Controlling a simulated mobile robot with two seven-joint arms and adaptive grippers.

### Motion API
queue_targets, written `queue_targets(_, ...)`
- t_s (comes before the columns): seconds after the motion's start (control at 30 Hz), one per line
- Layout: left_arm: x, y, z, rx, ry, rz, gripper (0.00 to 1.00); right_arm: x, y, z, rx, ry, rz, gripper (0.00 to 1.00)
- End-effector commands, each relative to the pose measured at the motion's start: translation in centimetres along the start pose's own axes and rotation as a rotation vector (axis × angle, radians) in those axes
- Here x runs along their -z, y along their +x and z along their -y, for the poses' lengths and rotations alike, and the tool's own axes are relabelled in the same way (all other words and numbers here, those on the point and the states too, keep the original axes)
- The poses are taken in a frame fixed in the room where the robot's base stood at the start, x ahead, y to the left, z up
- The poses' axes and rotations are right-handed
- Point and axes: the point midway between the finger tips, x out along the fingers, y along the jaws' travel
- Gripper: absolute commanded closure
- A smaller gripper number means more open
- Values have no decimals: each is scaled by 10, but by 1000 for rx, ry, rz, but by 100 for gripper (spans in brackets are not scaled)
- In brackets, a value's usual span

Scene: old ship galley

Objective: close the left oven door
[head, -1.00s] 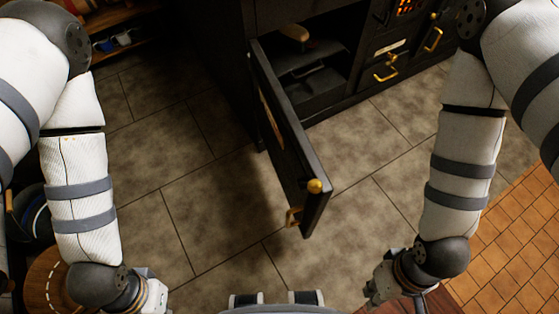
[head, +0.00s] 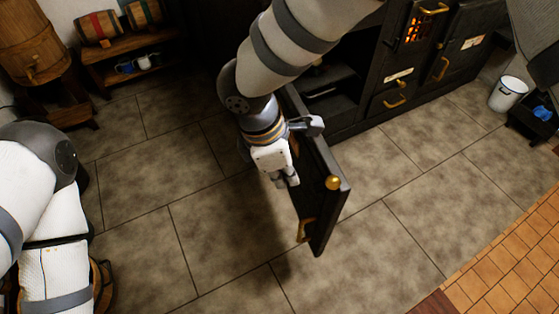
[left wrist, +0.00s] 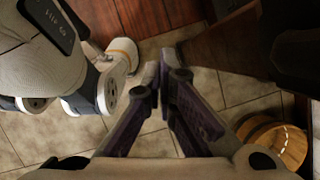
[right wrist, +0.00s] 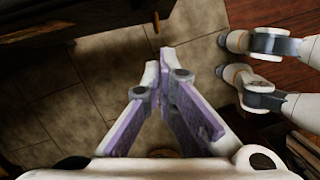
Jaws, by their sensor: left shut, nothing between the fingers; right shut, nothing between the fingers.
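The left oven door (head: 325,205) is black and stands open, swung out from the dark stove over the tiled floor. It has a brass knob (head: 333,183) at its free upper corner and a brass handle (head: 304,230). The open compartment (head: 330,92) shows behind it. My right gripper (head: 286,180) is shut and empty, beside the door's left face; I cannot tell whether it touches. My right forearm hides the door's hinge side. In the right wrist view my right gripper (right wrist: 157,66) is also shut. My left gripper (left wrist: 160,72) is shut and empty in the left wrist view.
The stove front (head: 385,75) continues to the right with more closed doors and brass handles. A white bucket (head: 508,92) stands at the far right. A wooden shelf (head: 135,45) with small barrels is at the back left. The tiled floor (head: 385,245) around the door is clear.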

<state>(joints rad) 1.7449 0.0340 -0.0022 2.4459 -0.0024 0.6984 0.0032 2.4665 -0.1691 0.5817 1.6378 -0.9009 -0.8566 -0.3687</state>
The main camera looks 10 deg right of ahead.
Motion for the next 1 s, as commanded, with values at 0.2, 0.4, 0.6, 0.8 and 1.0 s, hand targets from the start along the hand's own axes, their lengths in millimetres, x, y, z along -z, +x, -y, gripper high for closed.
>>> queue_targets(0.2, 1, -3, 0, 0, 0, -6, 100, -22, 24, 0, -1, 5, -1, 100)
queue_targets(0.4, 2, -6, 0, 0, 0, -13, 100, -37, 31, 0, -2, 2, 0, 100)
queue_targets(0.6, 2, -6, 0, 0, 0, -12, 100, -39, 32, 0, 0, 2, 0, 100)
queue_targets(0.8, 2, -6, 0, -1, 0, -13, 100, -40, 32, 0, -1, -1, 0, 100)
queue_targets(1.0, 4, -11, 0, -1, -1, -24, 100, -64, 36, -1, -14, -45, 2, 100)
